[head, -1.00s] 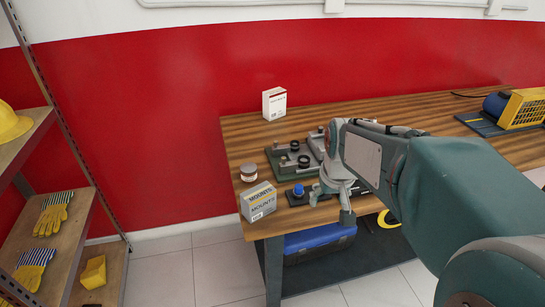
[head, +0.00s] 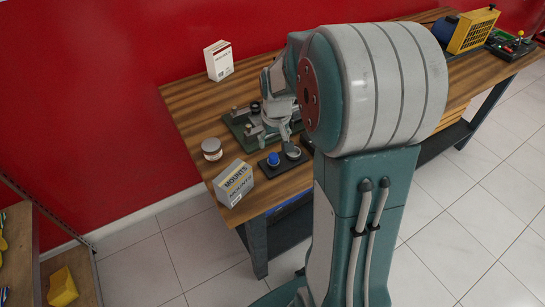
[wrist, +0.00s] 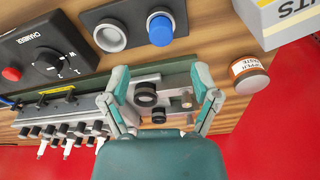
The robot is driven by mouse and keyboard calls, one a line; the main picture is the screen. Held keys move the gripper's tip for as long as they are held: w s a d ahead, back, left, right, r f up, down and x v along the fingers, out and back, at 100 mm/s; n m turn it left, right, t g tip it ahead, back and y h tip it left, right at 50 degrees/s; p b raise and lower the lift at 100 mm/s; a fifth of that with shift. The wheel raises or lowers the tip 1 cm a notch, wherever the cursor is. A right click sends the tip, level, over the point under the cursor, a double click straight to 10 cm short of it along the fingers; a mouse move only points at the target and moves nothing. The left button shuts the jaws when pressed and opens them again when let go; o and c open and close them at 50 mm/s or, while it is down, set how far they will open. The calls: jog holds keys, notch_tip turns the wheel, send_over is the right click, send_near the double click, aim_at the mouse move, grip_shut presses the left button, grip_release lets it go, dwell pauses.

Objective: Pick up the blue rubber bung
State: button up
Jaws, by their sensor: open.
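The blue rubber bung (head: 273,158) stands in the left spot of a small dark holder (head: 268,170) near the bench's front edge. It also shows in the wrist view (wrist: 160,30), near the top, beyond my fingertips. Beside it on the same holder is a grey ring-shaped piece (head: 293,152). My gripper (wrist: 160,76) is open and empty, its two fingers spread over a metal fixture with black round parts (wrist: 147,94). In the head view my gripper (head: 274,124) is just behind the bung, partly hidden by my own arm.
A MOUNTS box (head: 233,184) and a small jar (head: 212,149) stand left of the holder. A white box (head: 219,61) stands farther back. A control box with a black dial (wrist: 50,60) is at left in the wrist view. Bare wood (head: 188,108) shows at the bench's left.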

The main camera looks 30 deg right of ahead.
aim_at(273, 155)
notch_tip(273, 155, down, 6)
jog(key=shift+a, duration=0.15)
jog(key=shift+w+f, duration=0.15)
jog(key=c, duration=0.9)
